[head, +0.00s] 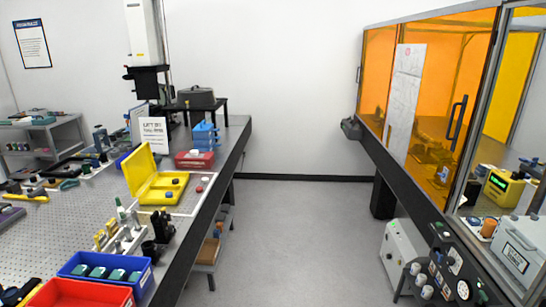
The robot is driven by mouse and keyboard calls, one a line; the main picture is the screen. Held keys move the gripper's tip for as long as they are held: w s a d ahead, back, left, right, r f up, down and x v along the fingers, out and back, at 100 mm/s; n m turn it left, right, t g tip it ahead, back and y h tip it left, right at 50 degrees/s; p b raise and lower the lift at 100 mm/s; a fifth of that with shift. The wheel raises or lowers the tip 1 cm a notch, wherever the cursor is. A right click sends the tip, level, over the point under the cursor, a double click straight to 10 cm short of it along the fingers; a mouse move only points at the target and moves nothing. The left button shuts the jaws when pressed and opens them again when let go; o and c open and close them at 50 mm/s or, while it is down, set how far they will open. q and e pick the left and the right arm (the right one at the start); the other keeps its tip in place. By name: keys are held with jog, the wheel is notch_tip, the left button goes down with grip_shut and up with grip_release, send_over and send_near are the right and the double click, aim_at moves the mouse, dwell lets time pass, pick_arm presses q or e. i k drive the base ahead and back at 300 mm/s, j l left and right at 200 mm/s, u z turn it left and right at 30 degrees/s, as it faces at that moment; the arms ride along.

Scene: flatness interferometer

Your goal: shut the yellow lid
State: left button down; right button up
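The yellow lid (139,169) stands raised on its hinge at the left side of a yellow case (152,197), so the case is open. The case sits on the perforated table on the left, near its right edge. Small round dark and blue-grey pieces lie inside the case. Neither of my grippers can be made out in the head view.
Small optics posts (122,238) stand in front of the case. A blue bin (142,286) and a red bin (52,296) are nearer. A red box (194,160) and blue blocks (205,134) stand behind. Open floor (290,225) separates the table from the orange-windowed enclosure (378,72).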

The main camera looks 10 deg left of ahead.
aim_at(139, 168)
jog(key=i+u, duration=0.3)
jog(key=i, duration=0.6)
jog(key=i+l+u, duration=0.15)
jog(key=i+u, duration=0.2)
jog(key=i, duration=0.55)
